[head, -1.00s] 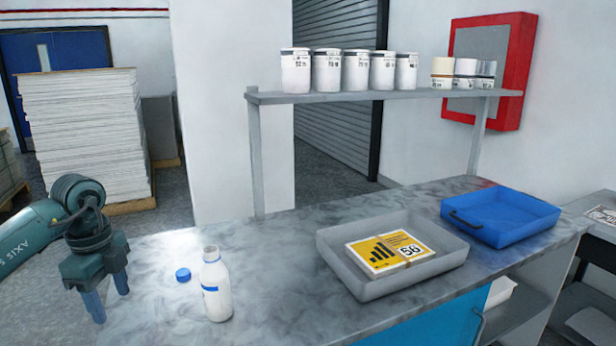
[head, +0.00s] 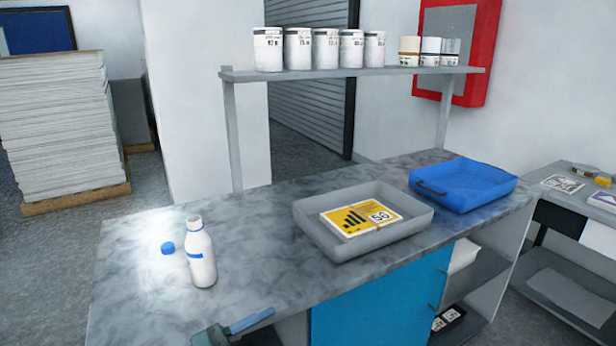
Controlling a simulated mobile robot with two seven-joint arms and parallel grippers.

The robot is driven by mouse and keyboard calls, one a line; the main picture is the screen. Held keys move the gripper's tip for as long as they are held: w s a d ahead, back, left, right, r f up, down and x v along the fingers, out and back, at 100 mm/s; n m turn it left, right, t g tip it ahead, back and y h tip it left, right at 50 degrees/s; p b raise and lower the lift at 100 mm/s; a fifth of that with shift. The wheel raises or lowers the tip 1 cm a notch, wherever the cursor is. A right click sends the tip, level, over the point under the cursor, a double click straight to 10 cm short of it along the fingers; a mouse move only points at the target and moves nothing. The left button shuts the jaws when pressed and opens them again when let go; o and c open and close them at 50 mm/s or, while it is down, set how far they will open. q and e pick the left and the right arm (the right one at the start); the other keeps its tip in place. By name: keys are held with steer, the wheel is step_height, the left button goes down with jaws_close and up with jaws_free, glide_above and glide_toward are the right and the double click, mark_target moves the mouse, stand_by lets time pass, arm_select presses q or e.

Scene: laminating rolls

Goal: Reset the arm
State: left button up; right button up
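Part of a gripper (head: 248,322), which I take to be my left one, shows at the bottom edge, in front of the marbled worktop (head: 130,290). Its blue-grey finger points to the right. The rest is cut off by the frame, so I cannot tell whether it is open or shut. I see nothing held in the visible part. My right gripper is not in view.
An uncapped white bottle (head: 201,258) stands on the worktop beside its blue cap (head: 168,248). A grey tray (head: 405,232) holds a yellow-labelled pack (head: 352,219). A blue tray (head: 462,185) stands behind it. White tubs (head: 298,48) line the shelf above.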

arm_select(q)
steer(key=s+a+f+n+y, duration=0.2)
steer(key=s+f+n+y, duration=0.2)
steer(key=f, duration=0.3)
steer(key=s+a+f+n+y, duration=0.3)
steer(key=s+f+n+y, duration=0.1)
steer(key=f+n+y, duration=0.2)
steer(key=s+a+f+n+t+y, duration=0.1)
steer(key=s+a+f+n+y, duration=0.2)
steer(key=f, duration=0.5)
steer(key=shift+s+f+n+y, duration=0.2)
steer(key=shift+s+n+y, duration=0.7)
steer(key=shift+n+y, duration=0.15)
